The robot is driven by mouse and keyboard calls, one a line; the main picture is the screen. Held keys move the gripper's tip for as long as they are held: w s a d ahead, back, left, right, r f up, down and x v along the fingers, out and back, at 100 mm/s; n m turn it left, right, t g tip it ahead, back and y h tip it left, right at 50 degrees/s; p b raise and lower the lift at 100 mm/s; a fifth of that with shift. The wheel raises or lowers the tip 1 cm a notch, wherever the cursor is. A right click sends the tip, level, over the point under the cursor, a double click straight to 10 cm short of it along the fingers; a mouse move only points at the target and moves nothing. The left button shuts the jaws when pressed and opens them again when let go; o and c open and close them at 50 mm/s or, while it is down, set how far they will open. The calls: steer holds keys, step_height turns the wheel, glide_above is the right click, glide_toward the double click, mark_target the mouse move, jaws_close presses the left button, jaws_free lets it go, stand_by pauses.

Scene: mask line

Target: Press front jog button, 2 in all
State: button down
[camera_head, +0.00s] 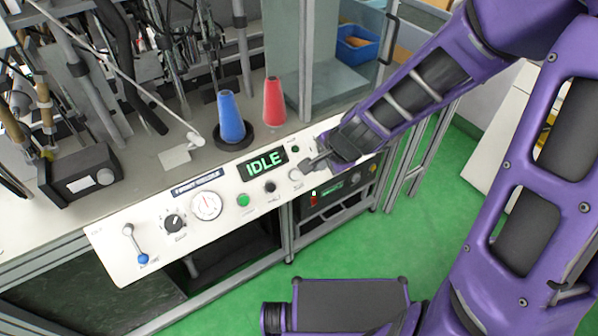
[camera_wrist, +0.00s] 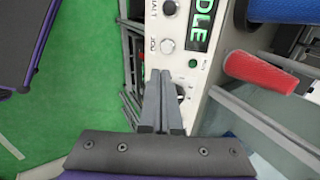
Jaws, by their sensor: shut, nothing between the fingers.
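The front control panel (camera_head: 150,240) slopes along the bench edge, with a lit green IDLE display (camera_head: 263,163). The pale round jog button (camera_head: 295,174) sits right of the black button; its label reads JOG in the wrist view (camera_wrist: 167,46). My gripper (camera_head: 306,166) is over the panel's right part, close beside the jog button. In the wrist view my gripper (camera_wrist: 162,74) has its fingers together and empty, tips just short of the button. The button's face is uncovered there. I cannot tell the tips' height above the panel.
A green button (camera_head: 243,199), black button (camera_head: 270,186), dial gauge (camera_head: 206,206) and lever (camera_head: 135,245) share the panel. A small green button (camera_wrist: 192,64) and a partly hidden knob (camera_wrist: 181,91) lie near my fingers. Blue (camera_head: 230,117) and red (camera_head: 274,102) cones stand behind.

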steer(key=b, duration=0.2)
glide_toward(296, 176)
steer(key=x, duration=0.5)
steer(key=shift+s+d+f, duration=0.1)
steer(key=shift+s+f, duration=0.05)
steer(key=shift+s, duration=0.05)
steer(key=shift+w+a+f, duration=0.25)
steer(key=shift+w+f, duration=0.25)
steer(key=shift+w, duration=0.05)
